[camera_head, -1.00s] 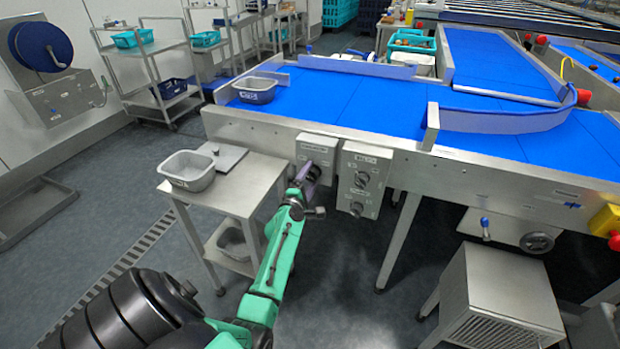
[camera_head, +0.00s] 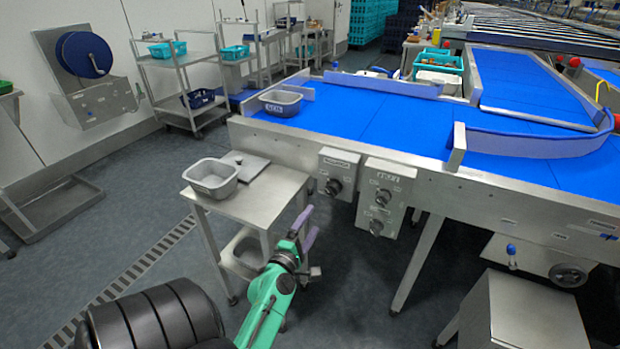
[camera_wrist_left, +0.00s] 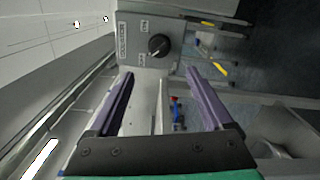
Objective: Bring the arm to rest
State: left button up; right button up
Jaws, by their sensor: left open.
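My left arm is green and comes in from the bottom of the head view. Its gripper (camera_head: 308,230), with purple fingers, hangs in the air beside the small steel table, in front of the conveyor's control boxes. In the left wrist view the two purple fingers (camera_wrist_left: 162,98) stand wide apart with nothing between them. A grey control box with a black knob (camera_wrist_left: 158,45) shows beyond the fingertips, apart from them. My right gripper is not in view.
The small steel table (camera_head: 238,204) carries a grey tub (camera_head: 211,187). The blue conveyor (camera_head: 370,118) has another grey tub (camera_head: 280,108) at its left end. Two control boxes (camera_head: 385,197) hang on its front. A steel cabinet (camera_head: 535,315) stands at lower right.

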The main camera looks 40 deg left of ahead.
pick_arm(q)
jog(key=shift+w, duration=0.1)
dwell(0.4)
jog(key=s+d+f+m+g+h+p, duration=0.35)
jog(key=d+f+m, duration=0.25)
jog(key=f, duration=0.6)
jog(key=s+d+f+m+g+h+p, duration=0.2)
jog(key=s+d+f+m+g, duration=0.2)
jog(key=d+f+m, duration=0.55)
jog(key=s+a+f+m+g+p, duration=0.1)
jog(key=s+f+m+g, duration=0.3)
jog(key=s+f, duration=0.3)
jog(key=s+a+f+m+g+p, duration=0.1)
jog(key=s+f+m+g, duration=0.3)
jog(key=s, duration=1.4)
notch_tip(320, 180, down, 3)
jog(key=m, duration=0.3)
jog(key=shift+s+a+f+p, duration=0.15)
jog(key=shift+f+p, duration=0.05)
jog(key=shift+p, duration=0.2)
jog(key=shift+g, duration=0.25)
